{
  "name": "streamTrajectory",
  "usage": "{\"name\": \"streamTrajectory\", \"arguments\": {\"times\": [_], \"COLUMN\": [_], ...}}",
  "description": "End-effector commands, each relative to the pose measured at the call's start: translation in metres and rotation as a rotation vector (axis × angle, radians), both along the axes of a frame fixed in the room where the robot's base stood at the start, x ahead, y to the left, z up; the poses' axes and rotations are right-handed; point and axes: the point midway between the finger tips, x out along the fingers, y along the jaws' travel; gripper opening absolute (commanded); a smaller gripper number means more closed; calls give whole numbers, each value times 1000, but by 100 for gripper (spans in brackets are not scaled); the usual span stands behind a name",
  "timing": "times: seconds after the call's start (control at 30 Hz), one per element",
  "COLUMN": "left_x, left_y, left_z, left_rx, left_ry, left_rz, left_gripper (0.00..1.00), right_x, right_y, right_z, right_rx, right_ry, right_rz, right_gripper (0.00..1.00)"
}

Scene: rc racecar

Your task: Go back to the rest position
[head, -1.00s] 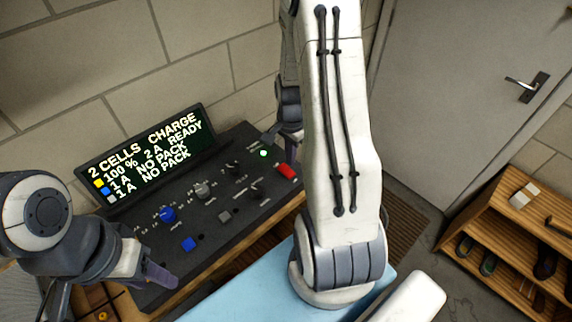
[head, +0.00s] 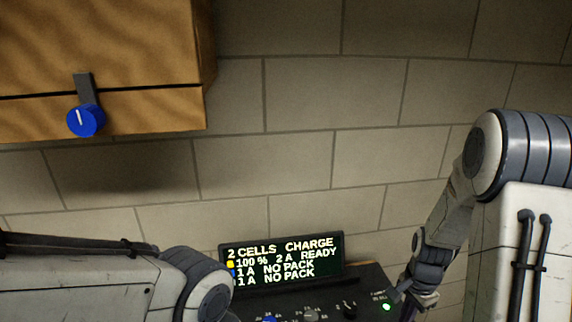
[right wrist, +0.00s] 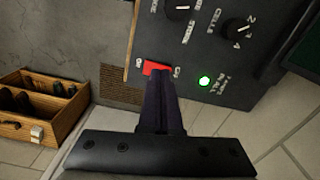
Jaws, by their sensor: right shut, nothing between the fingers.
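My right gripper (right wrist: 163,75) is shut and empty in the right wrist view. Its dark fingertips overlap the edge of the red rocker switch (right wrist: 154,68) in the picture; I cannot tell whether they touch. In the head view the right arm comes down at the right edge, with its wrist beside the charger panel (head: 372,278). My left arm shows at the lower left of the head view, but its gripper is out of frame. The charger screen (head: 282,262) reads CHARGE, 2 cells, 100 %, 2 A READY, and two NO PACK lines.
A green light (right wrist: 205,81) glows on the panel, beside the black knobs. A wooden cabinet (head: 130,45) with a blue knob (head: 86,120) hangs at the upper left. A wooden shelf box (right wrist: 58,128) stands on the floor. The block wall (head: 330,160) between is bare.

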Motion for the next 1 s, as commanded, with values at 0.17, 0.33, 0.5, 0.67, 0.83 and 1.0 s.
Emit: {"name": "streamTrajectory", "arguments": {"times": [0.17,0.33,0.5,0.67,0.83,1.0], "left_x": [0,0,0,0,0,0], "left_y": [0,0,0,0,0,0], "left_z": [-23,-41,-55,-62,-63,-63], "left_rx": [0,0,0,0,0,0], "left_ry": [0,0,0,0,0,0], "left_rz": [1,2,2,3,3,3], "left_gripper": [50,50,50,50,50,50], "right_x": [-2,-48,-113,-156,-172,-172], "right_y": [106,197,250,267,271,271], "right_z": [33,60,74,79,81,81], "right_rx": [1,15,33,48,55,55], "right_ry": [-29,-50,-72,-85,-87,-86], "right_rz": [518,1060,1549,1840,1946,1948], "right_gripper": [0,0,0,0,0,0]}}
